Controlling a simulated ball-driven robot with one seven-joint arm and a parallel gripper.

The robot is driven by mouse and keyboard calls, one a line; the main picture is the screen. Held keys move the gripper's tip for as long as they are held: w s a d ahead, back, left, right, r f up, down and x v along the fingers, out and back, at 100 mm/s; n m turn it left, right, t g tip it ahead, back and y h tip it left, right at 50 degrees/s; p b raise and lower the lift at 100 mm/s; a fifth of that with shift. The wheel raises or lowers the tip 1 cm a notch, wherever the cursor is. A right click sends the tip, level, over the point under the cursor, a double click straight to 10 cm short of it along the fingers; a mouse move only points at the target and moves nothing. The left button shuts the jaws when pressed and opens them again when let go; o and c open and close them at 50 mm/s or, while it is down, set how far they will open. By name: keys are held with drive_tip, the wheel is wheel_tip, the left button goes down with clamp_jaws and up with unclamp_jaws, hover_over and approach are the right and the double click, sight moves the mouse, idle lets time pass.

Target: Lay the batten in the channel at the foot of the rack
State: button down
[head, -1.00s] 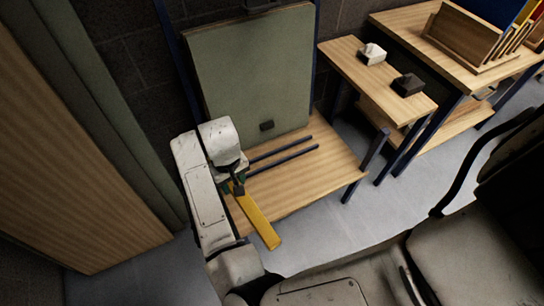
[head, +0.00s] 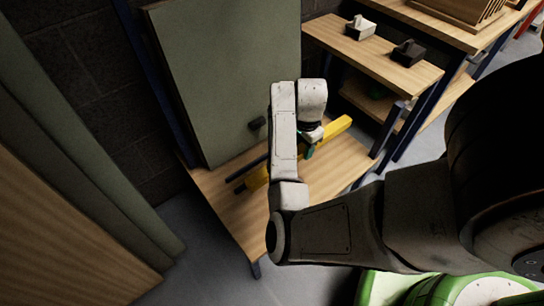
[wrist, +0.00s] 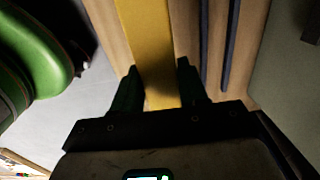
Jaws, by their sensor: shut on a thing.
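The batten is a long yellow bar (head: 338,127). In the head view it slants across the wooden shelf, partly hidden behind my arm. In the wrist view the batten (wrist: 148,35) runs up between the two green fingers of my gripper (wrist: 158,75), which is shut on it. My gripper (head: 307,148) is over the shelf. The channel shows in the wrist view as two dark parallel rails (wrist: 230,45) to the right of the batten, nearly in line with it. The batten is beside the rails, not between them. The green panel (head: 225,70) of the rack stands behind.
The wooden shelf (head: 225,205) carries the rails. A small dark block (head: 257,123) sits at the panel's foot. To the right is a wooden bench (head: 375,60) with a white block (head: 360,27) and a dark block (head: 408,52). A green curved body (wrist: 35,60) is at left in the wrist view.

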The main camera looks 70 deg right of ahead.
drive_tip(key=w+d+f+b, duration=0.1)
drive_tip(key=w+f+b, duration=0.1)
drive_tip(key=w+f, duration=0.1)
drive_tip(key=w+d+f+b, duration=0.1)
drive_tip(key=w+d+f, duration=0.1)
drive_tip(key=w+f, duration=0.1)
drive_tip(key=w+d+f+b, duration=0.1)
drive_tip(key=w+f+b, duration=0.1)
drive_tip(key=w+f, duration=0.1)
drive_tip(key=shift+w+d+b, duration=0.35)
drive_tip(key=shift+w, duration=0.55)
drive_tip(key=shift+f+b, duration=0.55)
drive_tip(key=shift+f, duration=0.95)
drive_tip(key=shift+f, duration=0.1)
drive_tip(key=shift+f, duration=0.35)
drive_tip(key=shift+f, duration=0.15)
drive_tip(key=c, duration=0.6)
unclamp_jaws()
drive_tip(key=shift+a+f+b, duration=0.1)
drive_tip(key=shift+b, duration=0.2)
